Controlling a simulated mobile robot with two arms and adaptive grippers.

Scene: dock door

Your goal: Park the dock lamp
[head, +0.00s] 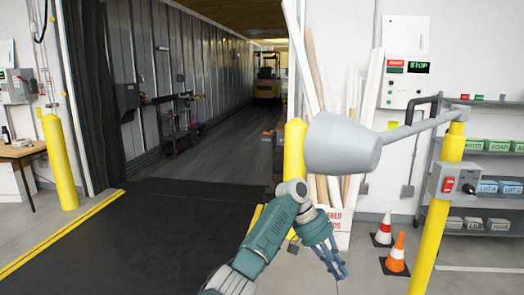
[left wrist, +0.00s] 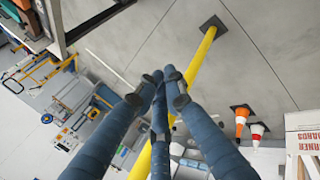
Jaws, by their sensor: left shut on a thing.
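The dock lamp has a grey cone-shaped head (head: 342,146) on a grey arm (head: 424,128). The arm reaches left from the top of a yellow post (head: 436,220) at the right; the lamp head hangs over the area in front of leaning boards. A grey control box (head: 453,181) with a red switch is on the post. My left gripper (head: 338,266) is below the lamp head, apart from it in the picture. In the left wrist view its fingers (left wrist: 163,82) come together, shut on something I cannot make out. The yellow post (left wrist: 203,52) passes behind them. My right gripper is out of view.
Traffic cones (head: 396,254) stand left of the post's foot. A shelf (head: 490,154) with bins is behind it. A forklift (head: 267,78) is far inside the trailer. The dark ramp (head: 140,235) is clear.

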